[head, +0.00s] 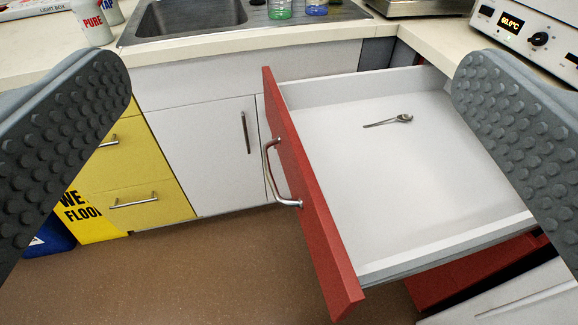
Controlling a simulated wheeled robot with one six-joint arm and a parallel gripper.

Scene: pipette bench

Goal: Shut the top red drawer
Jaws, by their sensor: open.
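The top red drawer (312,205) is pulled far out from the cabinet on the right, its red front facing left. A curved metal handle (272,172) is on that front. A small metal spoon (388,121) lies in its white tray. My gripper (292,85) is open and empty, with one ridged grey finger at each side of the view. The right finger covers part of the drawer's right side. Neither finger visibly touches the handle.
A lower red drawer front (470,272) shows beneath. Yellow drawers (135,180), a wet floor sign (88,215) and a blue bin (45,240) stand left. White cupboards (205,150) and a sink (190,20) are behind. Brown floor (200,275) is clear left of the red drawer.

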